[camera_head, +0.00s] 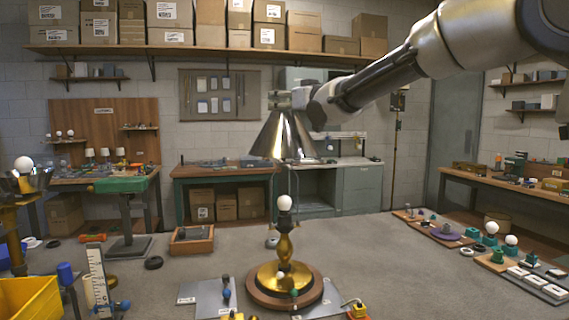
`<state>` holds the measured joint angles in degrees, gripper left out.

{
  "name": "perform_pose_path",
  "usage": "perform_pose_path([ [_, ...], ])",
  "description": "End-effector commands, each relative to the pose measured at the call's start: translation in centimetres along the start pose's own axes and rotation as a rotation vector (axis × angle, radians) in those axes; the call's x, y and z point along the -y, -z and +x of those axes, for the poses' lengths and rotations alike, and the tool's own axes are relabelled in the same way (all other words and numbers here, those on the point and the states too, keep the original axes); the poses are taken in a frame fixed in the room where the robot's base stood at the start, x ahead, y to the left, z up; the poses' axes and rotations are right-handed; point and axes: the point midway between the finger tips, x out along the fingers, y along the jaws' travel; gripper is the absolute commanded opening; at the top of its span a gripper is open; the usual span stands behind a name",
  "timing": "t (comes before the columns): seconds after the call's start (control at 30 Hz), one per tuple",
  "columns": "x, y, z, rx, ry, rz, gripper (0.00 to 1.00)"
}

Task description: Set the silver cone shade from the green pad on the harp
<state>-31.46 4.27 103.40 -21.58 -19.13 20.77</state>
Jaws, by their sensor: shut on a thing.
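The silver cone shade (283,140) hangs in the air in the middle of the camera_head view, wide rim down. My gripper (285,103) is shut on the top of the shade. Below it stands a brass lamp (284,248) with a round wooden base (259,292) and a white bulb (284,203) on top. The shade is roughly above the bulb, with a clear gap between its rim and the bulb. Thin lines beside the bulb may be the harp, but they are too fine to tell. I cannot make out the green pad surely.
Grey plates (206,298) with small parts lie by the lamp's base. A wooden tray (192,240) stands behind to the left, a yellow bin (28,298) at the front left. Trays with bulbs and small parts (512,240) line the right edge. The table between is mostly clear.

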Motion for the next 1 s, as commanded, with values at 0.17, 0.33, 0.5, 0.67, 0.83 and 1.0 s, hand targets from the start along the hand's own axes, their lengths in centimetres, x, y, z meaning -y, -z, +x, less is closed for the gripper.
perform_pose_path([
  [0.17, 0.0, 0.1, 0.0, -0.002, 0.000, 0.000, 0.00],
  [0.33, 0.0, -0.1, 0.0, -0.002, 0.000, 0.000, 0.00],
  [0.5, 0.0, -0.8, 0.0, -0.002, 0.001, 0.001, 0.00],
  [0.67, 0.0, -1.8, 0.0, -0.001, 0.000, 0.001, 0.00],
  [0.83, 0.0, -2.8, 0.0, -0.001, 0.001, 0.000, 0.00],
  [1.0, 0.0, -3.8, 0.0, -0.001, 0.000, 0.000, 0.00],
])
